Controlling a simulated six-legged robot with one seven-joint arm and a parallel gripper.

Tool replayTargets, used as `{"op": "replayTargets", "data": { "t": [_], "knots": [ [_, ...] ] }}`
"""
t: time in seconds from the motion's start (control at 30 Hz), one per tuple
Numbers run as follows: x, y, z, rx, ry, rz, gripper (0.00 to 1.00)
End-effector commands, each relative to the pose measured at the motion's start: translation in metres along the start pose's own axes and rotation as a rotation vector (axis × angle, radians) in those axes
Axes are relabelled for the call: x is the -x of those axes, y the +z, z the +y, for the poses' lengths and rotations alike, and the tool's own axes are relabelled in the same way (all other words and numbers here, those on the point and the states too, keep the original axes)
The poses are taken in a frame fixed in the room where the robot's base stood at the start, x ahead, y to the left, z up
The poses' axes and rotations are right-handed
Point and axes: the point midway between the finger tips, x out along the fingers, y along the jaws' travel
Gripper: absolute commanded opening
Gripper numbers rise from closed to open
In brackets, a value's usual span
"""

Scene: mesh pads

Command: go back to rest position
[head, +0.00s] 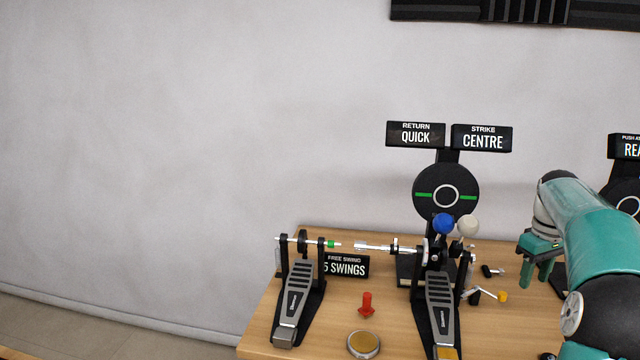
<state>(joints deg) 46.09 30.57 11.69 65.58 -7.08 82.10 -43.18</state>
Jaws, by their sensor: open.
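My gripper (537,268) is at the right, above the wooden table, pointing down. Its green fingers are apart and hold nothing that I can see. My arm comes in from the lower right and hides part of the table and a sign behind it. A drum pedal (440,305) with a blue ball (443,223) and a white ball (468,225) stands left of my gripper, apart from it. A round black target pad (446,192) with a white ring stands behind the balls.
A second pedal (297,300) stands at the table's left side by a "5 SWINGS" sign (346,266). A red piece (367,304), a round tin (363,345) and small yellow-tipped parts (503,296) lie on the table (262,318). Signs (415,134) top the pad.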

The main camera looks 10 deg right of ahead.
Motion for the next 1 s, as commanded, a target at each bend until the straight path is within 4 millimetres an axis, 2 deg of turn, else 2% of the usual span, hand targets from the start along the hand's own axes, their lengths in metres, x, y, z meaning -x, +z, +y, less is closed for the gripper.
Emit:
{"op": "replayTargets", "data": {
  "t": [0.17, 0.27, 0.47, 0.6, 0.73, 0.87, 1.0],
  "knots": [
    [0.024, -0.01, -0.046, 0.003, 0.036, 0.021, 0.43],
    [0.037, -0.013, -0.081, 0.001, 0.058, 0.039, 0.43],
    [0.064, -0.005, -0.169, -0.011, 0.106, 0.101, 0.43],
    [0.074, 0.012, -0.228, -0.027, 0.125, 0.157, 0.43],
    [0.076, 0.036, -0.277, -0.046, 0.13, 0.214, 0.43],
    [0.072, 0.064, -0.322, -0.066, 0.121, 0.276, 0.43],
    [0.06, 0.097, -0.363, -0.088, 0.097, 0.342, 0.43]
  ]
}}
